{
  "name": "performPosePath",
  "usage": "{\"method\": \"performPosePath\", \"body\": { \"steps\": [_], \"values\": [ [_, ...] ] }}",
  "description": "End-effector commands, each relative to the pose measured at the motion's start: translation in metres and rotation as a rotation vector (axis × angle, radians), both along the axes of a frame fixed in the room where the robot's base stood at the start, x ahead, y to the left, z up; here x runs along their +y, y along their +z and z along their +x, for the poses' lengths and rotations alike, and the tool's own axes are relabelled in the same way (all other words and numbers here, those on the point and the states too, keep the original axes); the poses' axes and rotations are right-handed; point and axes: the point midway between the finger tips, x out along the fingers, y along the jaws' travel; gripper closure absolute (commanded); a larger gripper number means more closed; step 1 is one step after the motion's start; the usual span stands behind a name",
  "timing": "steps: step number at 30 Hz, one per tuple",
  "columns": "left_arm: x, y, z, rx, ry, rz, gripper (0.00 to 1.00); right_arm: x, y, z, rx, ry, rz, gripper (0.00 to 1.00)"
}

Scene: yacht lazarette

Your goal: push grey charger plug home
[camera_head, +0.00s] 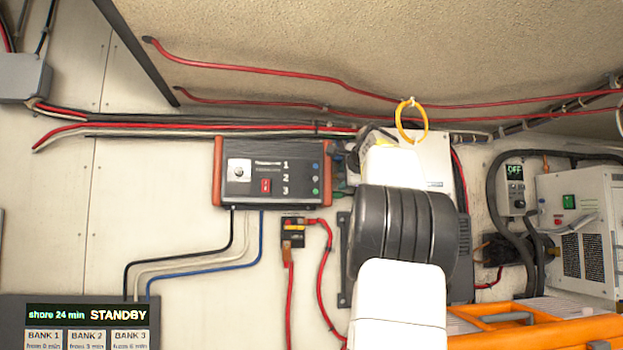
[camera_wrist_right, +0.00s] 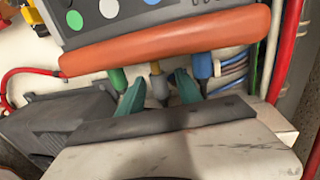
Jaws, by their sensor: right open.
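The grey charger plug (camera_wrist_right: 159,90) stands at the middle of the charger's orange end cap (camera_wrist_right: 165,42) in the right wrist view. A yellowish band shows between plug and cap. A green plug (camera_wrist_right: 118,79) is to its left and a blue plug (camera_wrist_right: 202,66) to its right. My right gripper (camera_wrist_right: 158,82) is open, with one teal finger on either side of the grey plug; I cannot tell whether they touch it. In the head view the charger (camera_head: 270,174) is on the wall, and my right arm hides most of the plug area. My left gripper is out of view.
Blue and white cables (camera_wrist_right: 235,70) run close by the blue plug. A dark box (camera_wrist_right: 60,120) sits at left in the wrist view. A yellow ring (camera_head: 411,121) hangs above my arm. A standby display panel (camera_head: 88,314) is at lower left, an orange crate (camera_head: 540,332) at lower right.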

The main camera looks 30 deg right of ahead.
Motion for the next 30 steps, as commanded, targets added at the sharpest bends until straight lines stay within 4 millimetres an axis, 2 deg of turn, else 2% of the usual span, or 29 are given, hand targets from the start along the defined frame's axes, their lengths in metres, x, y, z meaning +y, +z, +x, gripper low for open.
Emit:
{"method": "performPosePath", "body": {
  "steps": [5,9,11,12,30],
  "values": [
    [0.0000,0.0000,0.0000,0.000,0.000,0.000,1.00,0.0001,0.0000,-0.0001,0.000,0.000,0.000,0.58],
    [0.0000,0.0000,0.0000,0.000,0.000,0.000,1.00,0.0002,-0.0001,-0.0002,0.000,0.000,-0.001,0.86],
    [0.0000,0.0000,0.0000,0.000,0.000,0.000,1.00,0.0002,-0.0001,-0.0002,0.000,0.000,-0.001,0.98],
    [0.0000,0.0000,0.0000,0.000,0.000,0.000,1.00,0.0001,-0.0001,-0.0002,0.000,0.000,-0.001,1.00],
    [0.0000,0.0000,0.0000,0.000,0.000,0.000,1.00,0.0000,-0.0007,-0.0002,0.002,0.000,0.000,1.00]
  ]
}}
